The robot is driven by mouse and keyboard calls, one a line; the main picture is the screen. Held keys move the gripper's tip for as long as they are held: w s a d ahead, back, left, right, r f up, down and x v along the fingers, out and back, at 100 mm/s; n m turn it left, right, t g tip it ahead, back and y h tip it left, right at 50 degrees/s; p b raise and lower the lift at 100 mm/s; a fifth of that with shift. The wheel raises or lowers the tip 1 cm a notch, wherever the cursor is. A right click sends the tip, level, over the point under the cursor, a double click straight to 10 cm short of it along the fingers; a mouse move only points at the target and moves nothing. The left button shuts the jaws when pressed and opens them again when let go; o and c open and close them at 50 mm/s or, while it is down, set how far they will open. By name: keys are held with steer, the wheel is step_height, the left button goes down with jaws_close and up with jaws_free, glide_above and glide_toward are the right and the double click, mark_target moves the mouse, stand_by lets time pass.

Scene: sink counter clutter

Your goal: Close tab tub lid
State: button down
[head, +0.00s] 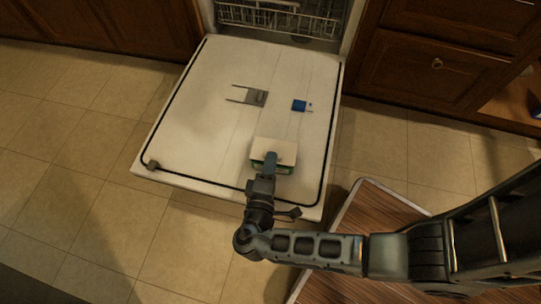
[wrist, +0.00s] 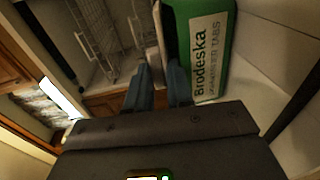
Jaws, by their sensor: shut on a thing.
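The tab tub is green with a white "Brodeska" label. It stands on the open dishwasher door, and in the head view only a green strip (head: 262,167) shows below its white lid (head: 274,151). In the wrist view the tub (wrist: 210,50) fills the upper right, with the lid as a thin pale edge (wrist: 158,35) along its side. My gripper (wrist: 161,75) is at the lid's edge, with one finger on each side, shut on the lid. The exact contact and any gap between lid and tub are hard to see.
The white dishwasher door (head: 190,135) lies flat. A grey forked piece (head: 249,95) and a small blue item (head: 300,105) lie on it beyond the tub. The dishwasher rack (head: 280,18) is behind. Wooden cabinets (head: 435,65) flank the door, and its left part is clear.

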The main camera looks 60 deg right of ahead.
steer(key=c, duration=1.1)
jaws_free()
